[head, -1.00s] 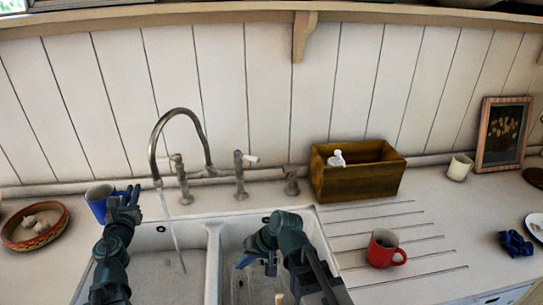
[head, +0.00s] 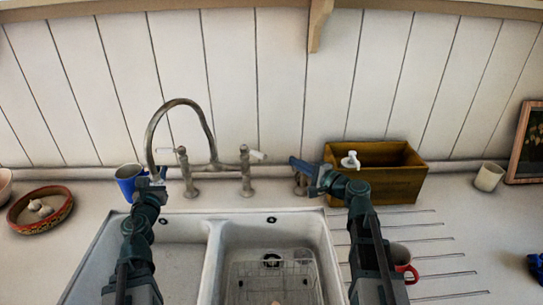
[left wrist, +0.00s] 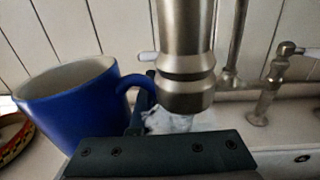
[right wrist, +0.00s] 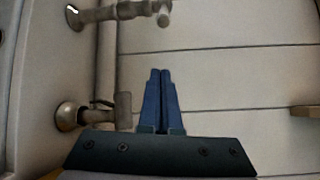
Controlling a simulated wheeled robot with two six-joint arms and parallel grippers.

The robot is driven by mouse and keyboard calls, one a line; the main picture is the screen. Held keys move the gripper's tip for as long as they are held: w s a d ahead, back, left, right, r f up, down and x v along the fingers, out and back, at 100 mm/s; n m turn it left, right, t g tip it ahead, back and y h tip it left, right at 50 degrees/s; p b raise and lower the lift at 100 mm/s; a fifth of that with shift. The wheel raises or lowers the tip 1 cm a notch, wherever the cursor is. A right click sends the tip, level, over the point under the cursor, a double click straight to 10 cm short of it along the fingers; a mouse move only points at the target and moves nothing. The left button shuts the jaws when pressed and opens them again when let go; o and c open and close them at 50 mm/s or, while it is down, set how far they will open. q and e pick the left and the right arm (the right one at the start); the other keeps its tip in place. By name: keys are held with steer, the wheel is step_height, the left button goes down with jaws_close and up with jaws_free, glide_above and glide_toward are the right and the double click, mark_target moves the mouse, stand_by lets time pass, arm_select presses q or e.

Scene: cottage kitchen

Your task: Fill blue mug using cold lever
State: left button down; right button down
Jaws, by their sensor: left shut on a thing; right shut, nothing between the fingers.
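The blue mug (head: 127,182) is left of the tall metal tap spout (head: 177,103), upright at the back left of the sink. My left gripper (head: 153,181) is shut on its handle and sits under the spout's end. In the left wrist view the mug (left wrist: 78,105) is left of the spout tip (left wrist: 185,75), not beneath it; a whitish blur below the tip may be water. Two white-tipped levers stand on the tap, a left lever (head: 165,150) and a right lever (head: 257,155). My right gripper (head: 296,163) is shut and empty, right of the right lever.
The double white sink (head: 212,250) has a wire rack (head: 272,275) in its right basin. A wooden box (head: 388,182) stands at the back right. A red mug (head: 403,258) is on the drainboard, partly behind my right arm. A patterned bowl (head: 40,225) is at left.

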mark_target(264, 159)
steer(key=r+x, duration=0.1)
steer(key=x, duration=0.9)
steer(key=shift+s+a+f, duration=0.1)
steer(key=shift+s+a, duration=0.45)
steer(key=shift+s, duration=0.3)
steer(key=shift+s+a, duration=0.55)
steer(key=shift+s, duration=0.35)
steer(key=shift+s+a+m+t+h, duration=0.3)
steer(key=shift+s+m+t+h, duration=0.3)
steer(key=shift+h, duration=0.2)
steer(key=shift+s+a+m+t+h, duration=0.3)
steer(key=shift+s+m+t+h, duration=0.2)
steer(key=shift+m+h, duration=0.25)
steer(key=shift+s+a, duration=0.75)
steer(key=shift+a, duration=0.25)
